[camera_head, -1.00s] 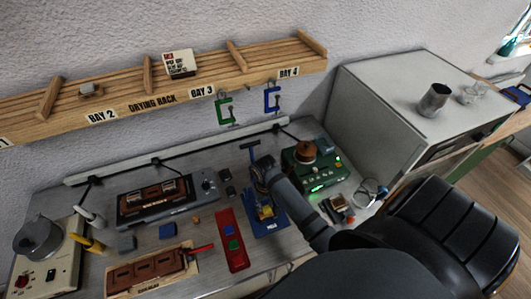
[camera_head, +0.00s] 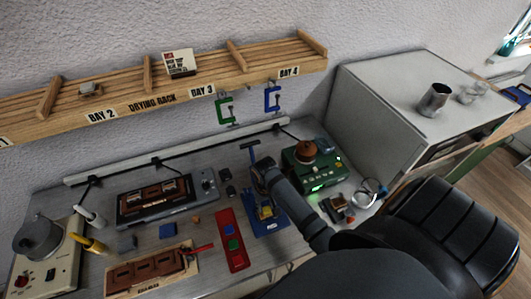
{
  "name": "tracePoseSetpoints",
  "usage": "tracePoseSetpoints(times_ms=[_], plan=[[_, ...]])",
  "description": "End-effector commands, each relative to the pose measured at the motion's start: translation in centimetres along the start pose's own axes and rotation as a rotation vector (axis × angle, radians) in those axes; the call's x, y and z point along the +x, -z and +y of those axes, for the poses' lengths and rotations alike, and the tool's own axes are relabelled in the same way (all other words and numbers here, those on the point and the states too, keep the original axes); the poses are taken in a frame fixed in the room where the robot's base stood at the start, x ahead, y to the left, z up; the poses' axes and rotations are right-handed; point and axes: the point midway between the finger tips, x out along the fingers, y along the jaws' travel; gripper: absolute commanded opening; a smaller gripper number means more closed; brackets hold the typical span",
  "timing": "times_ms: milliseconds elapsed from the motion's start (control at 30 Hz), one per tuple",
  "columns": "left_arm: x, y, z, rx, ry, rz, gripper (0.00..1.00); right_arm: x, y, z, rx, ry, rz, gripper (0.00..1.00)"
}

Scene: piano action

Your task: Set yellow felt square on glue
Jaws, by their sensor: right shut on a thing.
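My right gripper (camera_head: 264,203) reaches down over the blue stand (camera_head: 270,228) in the middle of the bench. It is shut, and a small yellow patch, apparently the yellow felt square (camera_head: 266,212), shows at its fingertips, low over the stand. The fingers and wrist hide much of the stand, so I cannot tell whether the felt touches it. No glue can be made out at this size. My left gripper is not in view.
A blue T-shaped handle (camera_head: 251,147) stands just behind my right wrist. A red tray (camera_head: 235,255) lies left of the stand, and a green machine (camera_head: 313,173) stands to its right. The drying rack (camera_head: 160,98) runs along the wall above.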

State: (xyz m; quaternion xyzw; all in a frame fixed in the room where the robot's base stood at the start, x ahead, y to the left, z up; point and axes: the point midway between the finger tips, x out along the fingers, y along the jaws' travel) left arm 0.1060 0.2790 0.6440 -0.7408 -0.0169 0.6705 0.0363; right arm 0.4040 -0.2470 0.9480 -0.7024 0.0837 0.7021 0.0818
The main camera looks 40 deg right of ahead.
Motion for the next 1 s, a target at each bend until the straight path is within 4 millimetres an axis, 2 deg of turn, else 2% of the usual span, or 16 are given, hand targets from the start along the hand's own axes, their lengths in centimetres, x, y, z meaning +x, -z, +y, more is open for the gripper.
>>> tracePoseSetpoints(times_ms=[67,100,300,567,667,767,1000], plan=[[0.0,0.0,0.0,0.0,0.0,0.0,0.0,0.1,0.0,0.0,0.0,0.0,0.0,0.2],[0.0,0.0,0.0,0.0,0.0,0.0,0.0,0.1,0.0,0.0,0.0,0.0,0.0,0.32],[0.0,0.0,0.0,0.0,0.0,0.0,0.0,0.1,0.0,0.0,0.0,0.0,0.0,0.57],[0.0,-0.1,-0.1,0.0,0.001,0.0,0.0,0.1,0.0,0.0,0.0,0.0,0.0,0.57],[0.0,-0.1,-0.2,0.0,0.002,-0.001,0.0,-0.6,0.1,0.0,0.0,0.0,0.002,0.57],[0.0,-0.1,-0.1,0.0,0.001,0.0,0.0,-2.3,0.1,0.0,0.0,0.0,0.004,0.57],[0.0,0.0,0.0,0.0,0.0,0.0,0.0,-8.2,0.1,0.0,0.0,0.0,0.004,0.57]])
